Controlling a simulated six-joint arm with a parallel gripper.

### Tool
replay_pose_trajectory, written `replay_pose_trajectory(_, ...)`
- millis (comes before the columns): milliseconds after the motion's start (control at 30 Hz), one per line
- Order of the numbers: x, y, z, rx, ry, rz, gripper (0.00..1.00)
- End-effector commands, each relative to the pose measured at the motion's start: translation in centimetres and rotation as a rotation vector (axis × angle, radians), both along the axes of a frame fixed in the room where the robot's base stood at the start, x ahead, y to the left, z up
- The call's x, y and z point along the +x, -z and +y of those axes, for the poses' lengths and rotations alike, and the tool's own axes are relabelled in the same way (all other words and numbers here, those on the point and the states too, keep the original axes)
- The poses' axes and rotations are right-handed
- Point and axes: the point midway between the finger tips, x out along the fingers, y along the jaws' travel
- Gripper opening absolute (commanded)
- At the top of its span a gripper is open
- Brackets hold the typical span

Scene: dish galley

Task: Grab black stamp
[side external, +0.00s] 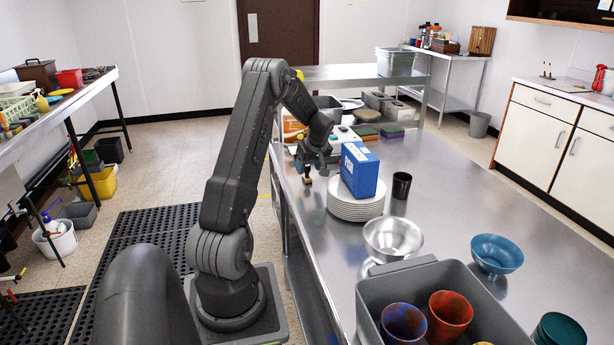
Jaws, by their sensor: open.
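My gripper (312,168) points down over the left edge area of the steel table, left of the blue box. It is open. A small dark item with a tan part (307,181) is just below the fingers, near the table's left edge. It looks like the black stamp, but it is too small to be certain. I cannot tell whether the fingers touch it or are around it.
A blue box (361,171) stands on a stack of white plates (355,207) close to my gripper's right. A black cup (401,186), metal bowl (392,239), blue bowl (497,253) and grey bin (440,272) with cups are nearer. Sponges (367,131) and boxes lie behind.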

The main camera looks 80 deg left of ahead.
Motion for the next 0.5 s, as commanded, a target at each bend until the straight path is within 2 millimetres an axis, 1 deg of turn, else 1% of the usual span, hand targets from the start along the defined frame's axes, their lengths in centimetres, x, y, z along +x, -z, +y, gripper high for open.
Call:
replay_pose_trajectory(33,0.0,0.9,0.3,-0.003,-0.001,0.002,0.59)
replay_pose_trajectory(100,0.0,2.0,0.7,-0.003,-0.001,0.001,0.59)
replay_pose_trajectory(200,-0.2,3.1,1.2,-0.002,-0.002,0.001,0.59)
replay_pose_trajectory(333,-0.2,3.7,1.5,0.0,-0.001,0.0,0.59)
replay_pose_trajectory(500,-0.2,3.8,1.5,0.0,0.0,0.0,0.59)
